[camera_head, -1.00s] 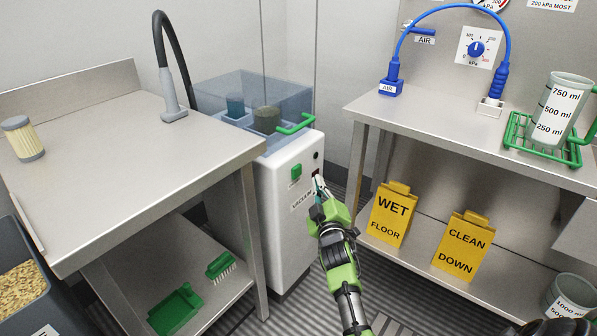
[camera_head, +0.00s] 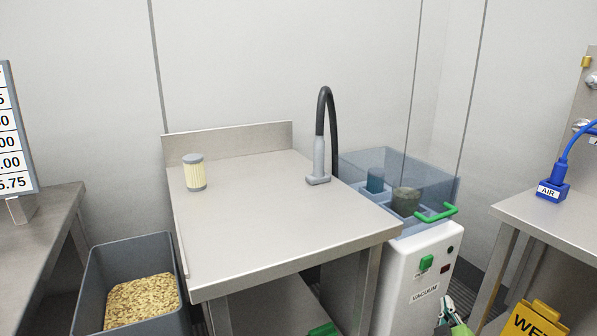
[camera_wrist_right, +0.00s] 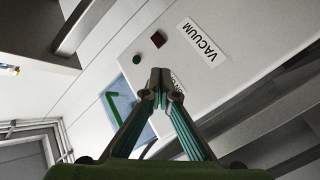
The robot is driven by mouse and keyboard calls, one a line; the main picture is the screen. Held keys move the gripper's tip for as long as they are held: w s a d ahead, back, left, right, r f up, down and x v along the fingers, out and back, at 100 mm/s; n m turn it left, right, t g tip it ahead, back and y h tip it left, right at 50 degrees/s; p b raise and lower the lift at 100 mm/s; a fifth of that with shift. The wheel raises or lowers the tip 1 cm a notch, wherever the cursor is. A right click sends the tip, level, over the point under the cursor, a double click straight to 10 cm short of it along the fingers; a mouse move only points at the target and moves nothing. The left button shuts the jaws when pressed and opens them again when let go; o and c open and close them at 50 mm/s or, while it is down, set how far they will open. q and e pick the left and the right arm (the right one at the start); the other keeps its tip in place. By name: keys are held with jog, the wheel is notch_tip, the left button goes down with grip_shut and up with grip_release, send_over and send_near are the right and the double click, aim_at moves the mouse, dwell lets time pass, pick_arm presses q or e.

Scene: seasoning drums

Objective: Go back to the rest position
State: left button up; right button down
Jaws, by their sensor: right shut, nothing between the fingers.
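My right gripper (camera_head: 449,311) shows only in part at the bottom edge of the head view, in front of the white vacuum unit (camera_head: 398,290). In the right wrist view my right gripper (camera_wrist_right: 160,78) has its fingertips together with nothing between them. My left gripper is in neither view.
A steel table (camera_head: 255,225) carries a filter cartridge (camera_head: 194,172) and a grey nozzle with a black hose (camera_head: 319,160). A grey bin (camera_head: 90,290) of flakes stands left of it. Another bench (camera_head: 550,213) with a blue air hose (camera_head: 563,170) is at right, above a yellow sign (camera_head: 533,320).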

jog(key=s+a+f+m+g+y, duration=0.1)
jog(key=s+a+f+g+y, duration=0.15)
jog(key=s+a+f, duration=0.45)
jog(key=s+a+f+m+g+y, duration=0.1)
jog(key=s+a+f+g, duration=0.3)
jog(key=s+f, duration=0.6)
jog(key=s+a+f+g+y, duration=0.2)
jog(key=s+a+f+g, duration=0.15)
jog(key=s+a, duration=0.4)
jog(key=s+a+f+g+y, duration=0.1)
jog(key=s+a+f+g, duration=0.3)
jog(key=s, duration=0.7)
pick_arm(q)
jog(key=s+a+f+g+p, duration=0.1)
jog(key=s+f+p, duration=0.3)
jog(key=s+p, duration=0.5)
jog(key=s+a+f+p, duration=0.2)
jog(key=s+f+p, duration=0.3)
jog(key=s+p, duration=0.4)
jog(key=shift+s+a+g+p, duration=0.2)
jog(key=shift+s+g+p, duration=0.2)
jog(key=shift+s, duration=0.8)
pick_arm(e)
jog(key=s+d+f, duration=0.2)
jog(key=s+f, duration=0.2)
jog(key=s, duration=0.6)
jog(key=s+d+f, duration=0.2)
jog(key=s+f, duration=0.3)
jog(key=s, duration=0.5)
jog(key=shift+f+g, duration=0.3)
